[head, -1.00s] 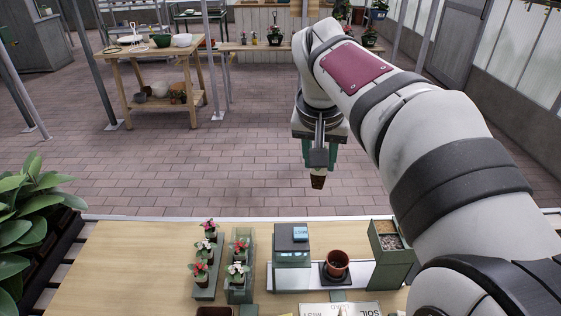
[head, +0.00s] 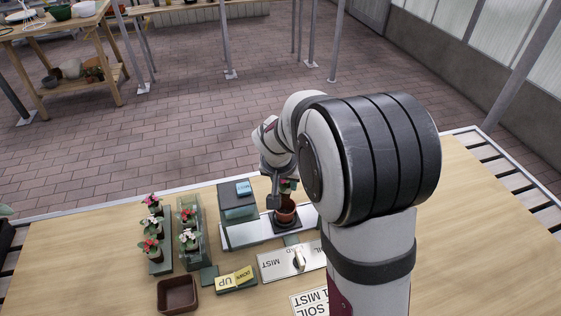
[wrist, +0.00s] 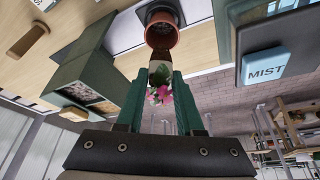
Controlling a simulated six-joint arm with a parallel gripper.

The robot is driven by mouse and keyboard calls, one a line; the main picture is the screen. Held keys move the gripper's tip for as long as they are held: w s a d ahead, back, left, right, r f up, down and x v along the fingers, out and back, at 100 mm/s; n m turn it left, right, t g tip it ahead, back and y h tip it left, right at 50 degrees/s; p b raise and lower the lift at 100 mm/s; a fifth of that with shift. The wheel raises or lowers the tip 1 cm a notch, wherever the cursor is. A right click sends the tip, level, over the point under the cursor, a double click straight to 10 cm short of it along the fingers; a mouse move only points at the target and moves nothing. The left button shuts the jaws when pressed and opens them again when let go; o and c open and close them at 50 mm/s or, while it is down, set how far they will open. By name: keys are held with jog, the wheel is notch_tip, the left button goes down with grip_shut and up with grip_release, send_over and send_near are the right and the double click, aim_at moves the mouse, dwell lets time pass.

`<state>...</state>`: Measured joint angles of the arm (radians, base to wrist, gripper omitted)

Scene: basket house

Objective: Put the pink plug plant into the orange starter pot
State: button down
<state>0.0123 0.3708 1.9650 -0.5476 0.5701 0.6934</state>
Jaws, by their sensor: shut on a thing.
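The pink plug plant (wrist: 159,96) is held between the two green fingers of my gripper (wrist: 158,78) in the wrist view. Its pink flowers and leaves face the camera, and its brown root plug points at the orange starter pot (wrist: 162,32). The plug's tip appears at or just short of the pot's mouth; I cannot tell whether it is inside. In the head view the orange pot (head: 286,214) stands on a dark square base, with my gripper (head: 281,188) right above it. Part of the plant shows there (head: 290,185); my arm hides the rest.
Several potted flowers stand in two green racks (head: 193,257) at left. A green box with a blue MIST block (head: 243,187) is beside the pot. A soil bin (wrist: 95,80) is on the pot's other side. A lever panel (head: 290,262) and brown tray (head: 178,295) are in front.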

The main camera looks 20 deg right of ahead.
aim_at(284, 197)
jog(key=shift+f, duration=3.1)
jog(key=shift+f, duration=0.15)
grip_release()
jog(key=shift+v, duration=2.5)
jog(key=shift+r, duration=1.55)
